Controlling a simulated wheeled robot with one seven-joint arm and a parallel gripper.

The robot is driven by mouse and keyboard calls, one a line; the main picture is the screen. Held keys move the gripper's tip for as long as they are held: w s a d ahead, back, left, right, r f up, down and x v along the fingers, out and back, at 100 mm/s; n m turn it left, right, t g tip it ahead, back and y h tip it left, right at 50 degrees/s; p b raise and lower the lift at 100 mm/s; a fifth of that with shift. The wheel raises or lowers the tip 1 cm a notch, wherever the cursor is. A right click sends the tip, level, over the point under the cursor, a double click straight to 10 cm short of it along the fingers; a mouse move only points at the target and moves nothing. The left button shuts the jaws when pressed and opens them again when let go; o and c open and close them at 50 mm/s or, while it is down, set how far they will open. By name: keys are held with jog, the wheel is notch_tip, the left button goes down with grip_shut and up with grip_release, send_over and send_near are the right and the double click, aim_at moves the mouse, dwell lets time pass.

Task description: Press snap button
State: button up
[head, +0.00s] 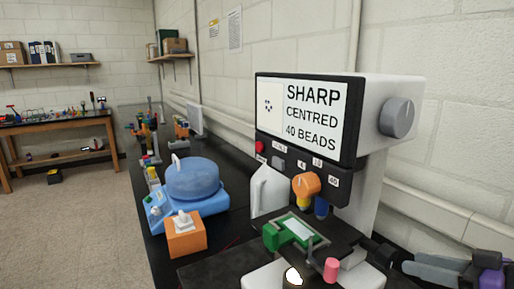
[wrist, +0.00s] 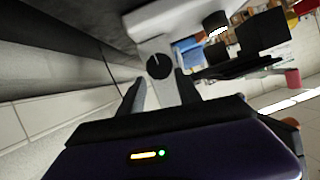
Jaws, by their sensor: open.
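The microscope (head: 391,151) is a white and black machine whose screen (head: 313,112) reads "SHARP CENTRED 40 BEADS". A small red button (head: 260,147) sits under the screen's left corner, beside a label too small to read. It is the likely snap button. My gripper (head: 412,258) is at the lower right, beside the microscope's base, well apart from the red button. In the wrist view its two fingers (wrist: 160,82) are spread and empty, facing a dark round knob (wrist: 158,66) on a white body. The red button cannot be made out in the wrist view.
An orange objective turret (head: 306,186) hangs above the stage with a green slide holder (head: 280,236). A grey knob (head: 397,117) is on the head's side. A white jug-like object (head: 268,190) stands just below the red button. A blue centrifuge-like device (head: 190,180) and orange box (head: 186,236) stand left.

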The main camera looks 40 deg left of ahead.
grip_shut()
dwell(1.4)
